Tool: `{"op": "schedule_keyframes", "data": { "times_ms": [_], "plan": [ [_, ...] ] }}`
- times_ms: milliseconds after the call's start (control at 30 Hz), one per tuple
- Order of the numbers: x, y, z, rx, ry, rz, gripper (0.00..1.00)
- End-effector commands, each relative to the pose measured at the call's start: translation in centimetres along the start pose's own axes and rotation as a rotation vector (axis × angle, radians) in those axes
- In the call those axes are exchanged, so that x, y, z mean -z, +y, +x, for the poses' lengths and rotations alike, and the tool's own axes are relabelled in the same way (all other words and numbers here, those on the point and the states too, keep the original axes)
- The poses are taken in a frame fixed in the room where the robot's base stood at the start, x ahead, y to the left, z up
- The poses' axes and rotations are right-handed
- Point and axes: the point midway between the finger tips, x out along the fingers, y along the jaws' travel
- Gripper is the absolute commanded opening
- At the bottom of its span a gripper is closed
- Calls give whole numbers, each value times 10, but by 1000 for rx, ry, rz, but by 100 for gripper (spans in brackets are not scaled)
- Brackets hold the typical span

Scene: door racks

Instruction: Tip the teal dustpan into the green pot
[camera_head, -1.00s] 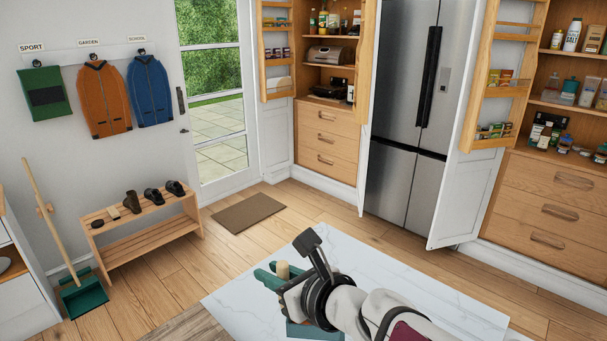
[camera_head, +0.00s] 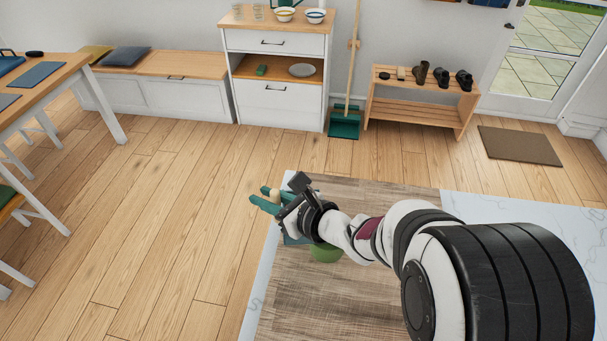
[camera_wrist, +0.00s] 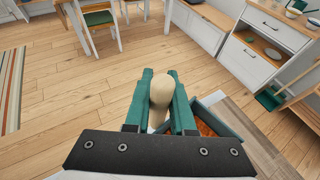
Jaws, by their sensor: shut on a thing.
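My gripper (camera_head: 264,196) has teal fingers and is shut on the pale wooden handle of the teal dustpan (camera_head: 292,239). In the wrist view the rounded handle end stands between the fingers (camera_wrist: 161,85). The dustpan's pan (camera_wrist: 236,120) shows beyond them to the right, with orange bits (camera_wrist: 206,120) inside; its near part is hidden by the gripper. The green pot (camera_head: 325,254) stands on the wood-look part of the counter, just right of the pan and under my arm, which hides its upper part. I cannot tell whether pan and pot touch.
Another teal dustpan (camera_head: 344,127) stands on the floor by a broom (camera_head: 353,60). A shoe rack (camera_head: 420,98), a cabinet (camera_head: 277,70) and a bench (camera_head: 165,80) line the wall. A table (camera_head: 45,75) is at left. The counter's front wood-look area (camera_head: 330,300) is clear.

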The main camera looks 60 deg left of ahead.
Motion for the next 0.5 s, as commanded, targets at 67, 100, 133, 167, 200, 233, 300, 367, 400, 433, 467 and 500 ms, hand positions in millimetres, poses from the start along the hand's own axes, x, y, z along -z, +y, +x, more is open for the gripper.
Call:
{"op": "schedule_keyframes", "data": {
  "times_ms": [67,100,133,167,200,233,300,367,400,433,467,500],
  "plan": [
    [5,-1,1,-2,-6,9,0],
    [8,-1,2,-3,-10,13,0],
    [10,-1,3,-5,-13,16,0],
    [12,-2,3,-6,-16,19,0],
    [15,-2,4,-6,-20,23,0],
    [17,-2,5,-8,-24,25,0],
    [18,-4,4,-10,-39,38,0],
    [15,-6,0,-18,-65,61,0],
    [13,-7,-2,-25,-81,75,0],
    [12,-8,-3,-29,-93,87,0],
    [10,-9,-5,-34,-105,97,0],
    [9,-10,-6,-40,-121,112,0]
  ]
}}
